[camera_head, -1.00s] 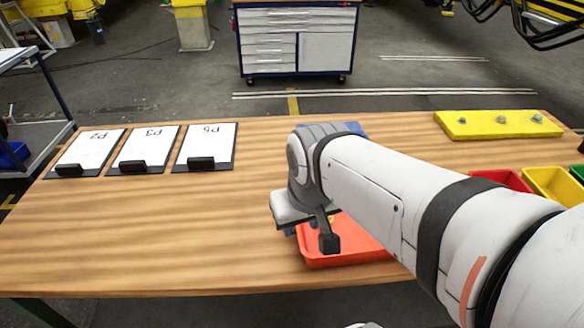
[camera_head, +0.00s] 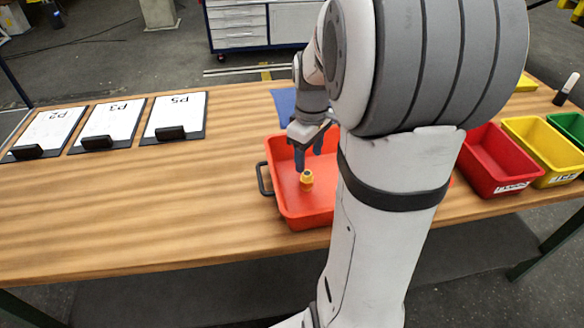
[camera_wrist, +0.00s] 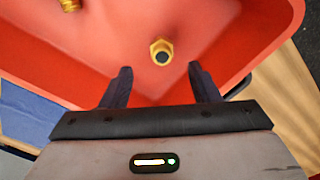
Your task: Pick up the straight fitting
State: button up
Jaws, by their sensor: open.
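A small brass fitting (camera_head: 306,179) with a dark opening stands in the red-orange tray (camera_head: 296,210). It also shows in the wrist view (camera_wrist: 161,51), just beyond and between my fingertips. A second brass piece (camera_wrist: 69,5) is cut off at the top left of the wrist view. I cannot tell for sure which one is the straight fitting. My gripper (camera_head: 308,158) is over the tray, open and empty, close to the first fitting. In the wrist view both fingers of my gripper (camera_wrist: 160,76) are apart with nothing between them.
Clipboards marked P2 (camera_head: 44,130), P3 (camera_head: 108,122) and P5 (camera_head: 175,115) lie at the left. Red (camera_head: 497,165), yellow (camera_head: 545,145) and green (camera_head: 570,127) bins stand at the right. A blue item (camera_head: 284,100) lies behind the tray.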

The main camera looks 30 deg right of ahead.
aim_at(307, 173)
notch_tip(307, 173, down, 7)
jog(key=shift+w+a, duration=0.1)
jog(key=shift+a, duration=0.05)
jog(key=shift+c, duration=0.3)
jog(key=c, duration=1.1)
